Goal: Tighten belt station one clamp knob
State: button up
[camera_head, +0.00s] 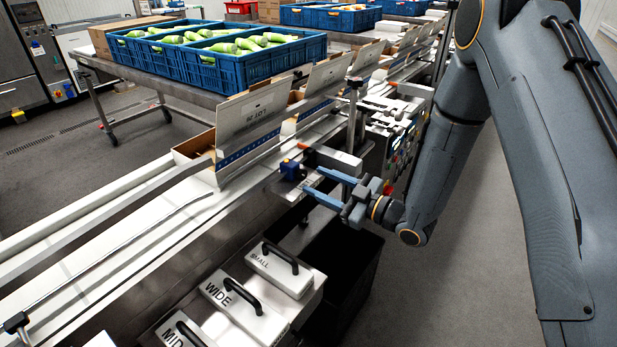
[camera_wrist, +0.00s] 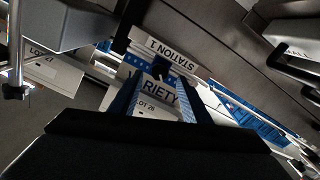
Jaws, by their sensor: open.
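The clamp knob (camera_head: 291,169) is a small blue and dark piece at the belt's near side, beside a pale block (camera_head: 333,158). My gripper (camera_head: 313,180) is open, with its two blue fingers spread and pointing left toward the knob. The fingertips look a short way to the right of the knob, apart from it. In the wrist view the open fingers of my gripper (camera_wrist: 160,88) frame a white carton panel reading "VARIETY" (camera_wrist: 162,88).
Open cartons (camera_head: 250,115) stand along the belt (camera_head: 110,250). Blue crates (camera_head: 255,70) of green produce stand on a table behind. Handled plates marked "SMALL" (camera_head: 278,270), "WIDE" (camera_head: 240,310) and "MID" sit below the belt. Grey floor is free at right.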

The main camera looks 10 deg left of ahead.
aim_at(305, 176)
jog(key=shift+x, duration=2.05)
jog(key=c, duration=1)
jog(key=shift+c, duration=0.2)
jog(key=m, duration=0.4)
jog(key=shift+p, duration=0.3)
jog(key=shift+m, duration=2.4)
